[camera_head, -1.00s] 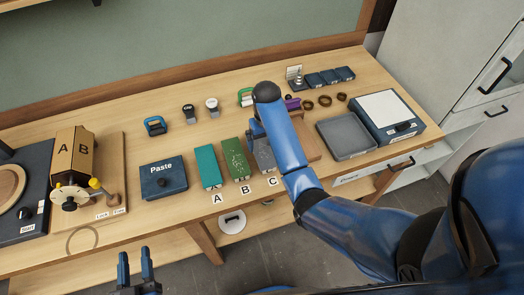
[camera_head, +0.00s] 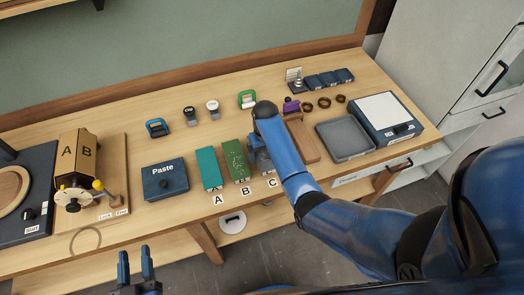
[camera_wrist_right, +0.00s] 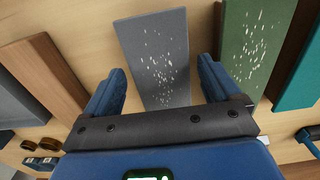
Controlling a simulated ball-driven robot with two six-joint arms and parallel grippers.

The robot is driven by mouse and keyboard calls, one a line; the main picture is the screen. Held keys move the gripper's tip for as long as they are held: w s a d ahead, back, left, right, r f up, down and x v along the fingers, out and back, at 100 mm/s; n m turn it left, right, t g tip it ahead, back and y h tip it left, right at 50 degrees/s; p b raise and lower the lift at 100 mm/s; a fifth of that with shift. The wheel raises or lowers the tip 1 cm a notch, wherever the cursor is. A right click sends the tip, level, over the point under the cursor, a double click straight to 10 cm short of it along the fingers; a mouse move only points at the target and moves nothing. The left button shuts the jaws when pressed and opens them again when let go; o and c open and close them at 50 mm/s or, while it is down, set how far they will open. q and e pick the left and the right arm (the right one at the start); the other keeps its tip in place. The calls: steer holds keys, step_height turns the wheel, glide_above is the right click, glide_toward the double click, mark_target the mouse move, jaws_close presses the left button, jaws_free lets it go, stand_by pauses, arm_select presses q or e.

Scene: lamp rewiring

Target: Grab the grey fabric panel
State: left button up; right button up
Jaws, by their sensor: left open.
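The grey fabric panel (camera_wrist_right: 155,50), speckled with white, lies on the bench above label C. In the head view my right arm hides most of it. My right gripper (camera_wrist_right: 160,88) is open over the panel, with one finger towards each long side and the panel between them. I cannot tell how far above the bench the fingertips are. In the head view the right gripper is mostly hidden behind its own wrist. My left gripper (camera_head: 135,266) is open and empty, in front of the bench's front edge.
A green speckled panel (camera_head: 235,160) and a teal panel (camera_head: 208,168) lie left of the grey one. A blue Paste box (camera_head: 164,179) stands further left.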

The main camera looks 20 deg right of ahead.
steer(key=c, duration=0.8)
steer(key=shift+c, duration=0.2)
steer(key=shift+r, duration=0.15)
